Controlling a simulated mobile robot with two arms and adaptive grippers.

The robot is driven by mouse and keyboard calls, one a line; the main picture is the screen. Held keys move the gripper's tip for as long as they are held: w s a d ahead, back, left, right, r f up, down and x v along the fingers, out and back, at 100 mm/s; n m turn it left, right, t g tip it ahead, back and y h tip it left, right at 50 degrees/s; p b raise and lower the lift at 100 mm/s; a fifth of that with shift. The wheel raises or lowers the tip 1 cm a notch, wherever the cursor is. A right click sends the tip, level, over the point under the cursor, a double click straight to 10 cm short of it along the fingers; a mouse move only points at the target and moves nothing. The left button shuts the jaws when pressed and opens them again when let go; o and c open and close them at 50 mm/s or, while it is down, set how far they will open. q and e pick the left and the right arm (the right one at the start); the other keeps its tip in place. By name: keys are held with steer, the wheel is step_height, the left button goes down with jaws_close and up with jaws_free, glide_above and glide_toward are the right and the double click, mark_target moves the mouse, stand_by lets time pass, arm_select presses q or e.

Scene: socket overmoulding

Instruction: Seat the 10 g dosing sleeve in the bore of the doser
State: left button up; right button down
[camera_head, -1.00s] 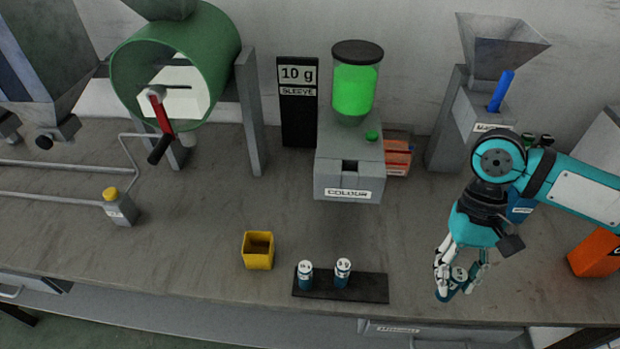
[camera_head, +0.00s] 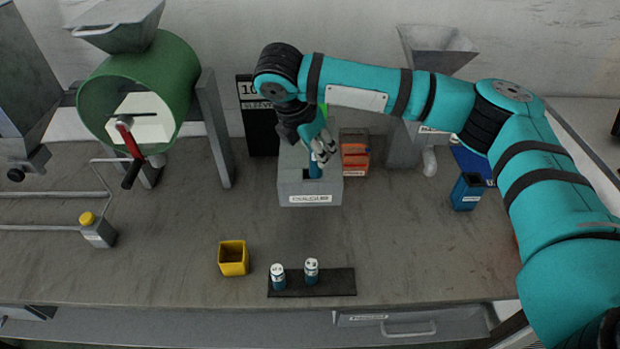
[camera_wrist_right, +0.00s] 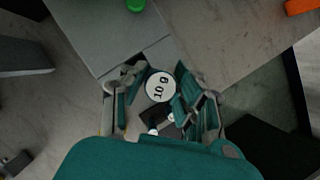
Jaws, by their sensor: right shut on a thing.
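The doser (camera_head: 290,185) is a grey block labelled COLOUR against the back of the bench. My right gripper (camera_head: 320,154) is over its front top, pointing down, shut on the blue dosing sleeve (camera_head: 315,171). In the right wrist view the sleeve's white top (camera_wrist_right: 158,87) reads 10 g and sits between the fingers (camera_wrist_right: 155,103). The sleeve's lower end is hidden at the doser's front notch, and I cannot tell whether it is inside the bore. My forearm and gripper hide most of the doser's upper part. My left gripper is not in view.
Two other sleeves (camera_head: 278,277) (camera_head: 312,271) stand on a black rack (camera_head: 340,283) at the bench front. A yellow cup (camera_head: 233,262) stands left of it. An orange-filled bin (camera_head: 355,155) sits right of the doser, a blue container (camera_head: 467,192) farther right. The middle bench is clear.

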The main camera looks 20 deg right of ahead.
mark_target(311, 163)
step_height(311, 163, up, 3)
steer(key=w+n+t+y, duration=0.1)
steer(key=w+n, duration=0.2)
steer(key=n, duration=0.1)
steer(key=shift+n+t, duration=0.3)
steer(key=shift+n, duration=0.1)
steer(key=f+p, duration=0.2)
steer(key=f, duration=0.4)
steer(key=shift+a+f+p, duration=0.2)
steer(key=shift+p, duration=0.1)
step_height(311, 163, down, 2)
steer(key=shift+f+p, duration=0.15)
steer(key=shift+p, duration=0.15)
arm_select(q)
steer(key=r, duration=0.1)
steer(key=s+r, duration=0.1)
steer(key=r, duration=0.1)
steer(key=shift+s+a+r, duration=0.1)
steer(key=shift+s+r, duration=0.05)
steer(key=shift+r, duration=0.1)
arm_select(e)
steer(key=shift+w+f, duration=0.1)
steer(key=shift+f, duration=0.3)
steer(key=c, duration=1)
jaws_free()
steer(key=shift+f, duration=0.1)
